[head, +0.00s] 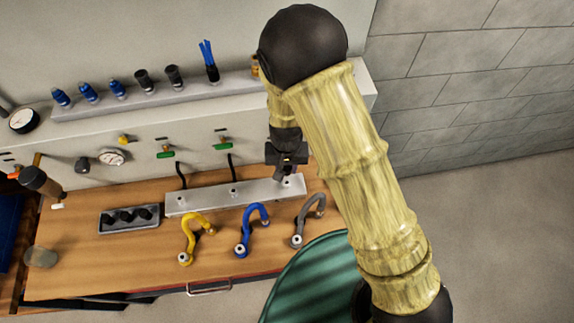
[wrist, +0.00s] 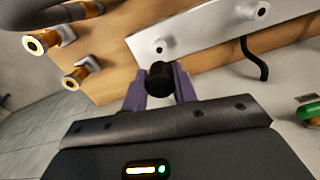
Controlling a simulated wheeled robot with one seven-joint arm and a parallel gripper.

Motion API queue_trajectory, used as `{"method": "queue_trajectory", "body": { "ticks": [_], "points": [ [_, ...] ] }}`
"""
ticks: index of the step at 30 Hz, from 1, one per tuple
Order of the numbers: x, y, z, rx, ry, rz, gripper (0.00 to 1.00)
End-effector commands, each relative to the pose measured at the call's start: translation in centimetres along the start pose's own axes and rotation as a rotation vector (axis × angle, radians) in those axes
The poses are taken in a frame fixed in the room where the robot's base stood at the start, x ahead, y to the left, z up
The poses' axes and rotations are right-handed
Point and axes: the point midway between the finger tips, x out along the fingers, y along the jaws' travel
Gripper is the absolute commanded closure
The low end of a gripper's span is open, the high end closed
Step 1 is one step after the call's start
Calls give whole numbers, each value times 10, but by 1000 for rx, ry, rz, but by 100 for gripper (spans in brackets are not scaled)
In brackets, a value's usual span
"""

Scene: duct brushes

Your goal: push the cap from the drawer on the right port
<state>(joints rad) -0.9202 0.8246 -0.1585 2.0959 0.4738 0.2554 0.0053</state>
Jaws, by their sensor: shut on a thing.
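My gripper (wrist: 160,88) is shut on a small black cap (wrist: 160,74), held between its two purple fingers. The metal port bar (head: 213,199) lies along the back of the bench. Its right port (head: 287,182) is just below my gripper (head: 285,171) in the head view. In the wrist view the right port (wrist: 159,47) shows just beyond the cap, with a small gap in the picture. Whether they touch cannot be told. The cap is not made out in the head view. A drawer handle (head: 208,288) shows at the bench front.
Yellow (head: 189,235), blue (head: 248,225) and grey (head: 304,222) bent hoses stand in front of the bar. A dark tray (head: 107,227) with black pieces lies left. A green round thing (head: 310,287) is at the front right. Gauges and valves line the wall.

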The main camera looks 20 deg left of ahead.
Motion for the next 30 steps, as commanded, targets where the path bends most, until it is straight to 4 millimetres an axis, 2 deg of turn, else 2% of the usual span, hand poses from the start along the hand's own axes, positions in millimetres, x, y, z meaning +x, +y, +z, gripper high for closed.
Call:
{"method": "queue_trajectory", "body": {
  "ticks": [11,30],
  "points": [
    [5,-1,0,-4,0,0,95],
    [54,2,-1,2,0,0,95]
  ]
}}
